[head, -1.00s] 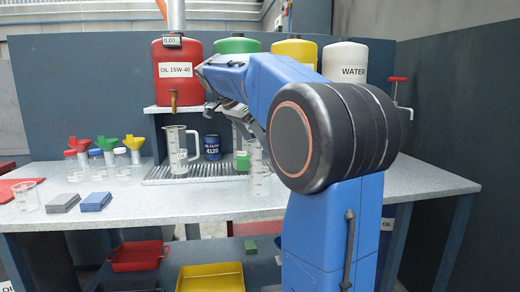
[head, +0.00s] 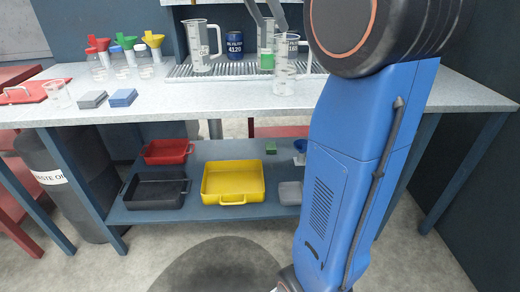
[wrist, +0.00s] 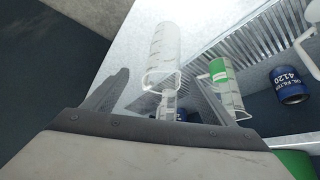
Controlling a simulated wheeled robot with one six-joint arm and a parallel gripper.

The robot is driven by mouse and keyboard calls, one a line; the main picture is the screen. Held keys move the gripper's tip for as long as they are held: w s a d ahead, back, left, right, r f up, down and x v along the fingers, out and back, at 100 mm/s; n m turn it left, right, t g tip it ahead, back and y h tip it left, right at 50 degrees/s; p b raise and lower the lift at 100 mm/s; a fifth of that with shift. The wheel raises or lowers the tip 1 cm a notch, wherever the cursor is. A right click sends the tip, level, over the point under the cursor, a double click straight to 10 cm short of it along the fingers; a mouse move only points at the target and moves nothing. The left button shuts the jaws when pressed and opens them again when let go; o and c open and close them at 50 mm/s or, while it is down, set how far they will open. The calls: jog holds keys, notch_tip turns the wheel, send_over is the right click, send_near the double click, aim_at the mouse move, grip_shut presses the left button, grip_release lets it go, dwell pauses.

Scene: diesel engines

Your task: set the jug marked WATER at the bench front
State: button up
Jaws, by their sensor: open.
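A clear measuring jug (head: 285,68) stands upright on the bench near its front edge; its marking is too small to read. A third jug (head: 200,50), apparently marked OIL, stands to the left. I cannot tell which jug is marked WATER. My gripper (head: 272,20) is open and empty above the jugs; in the wrist view the fingers (wrist: 155,88) are apart.
A blue oil filter (head: 233,45) stands at the drip grate (head: 182,72). Funnels and small bottles stand left, with grey (head: 93,99) and blue (head: 123,97) blocks in front. A yellow tray (head: 232,183) sits on the lower shelf. The bench front (head: 200,95) between blocks and front jug is clear.

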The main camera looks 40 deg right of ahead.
jog(key=s+a+f+n+t+y, duration=0.1)
jog(key=s+a+f+n+y, duration=0.1)
jog(key=s+a+f+n, duration=0.4)
jog(key=s+a+f+n+t+y, duration=0.2)
jog(key=s+a+f+n, duration=0.4)
jog(key=f, duration=1)
jog(key=s+a+f+n+t+y, duration=0.2)
jog(key=s+a+f+n, duration=0.4)
jog(key=s+a+f, duration=0.3)
jog(key=s+f, duration=0.2)
jog(key=s, duration=0.2)
jog(key=shift+f, duration=0.3)
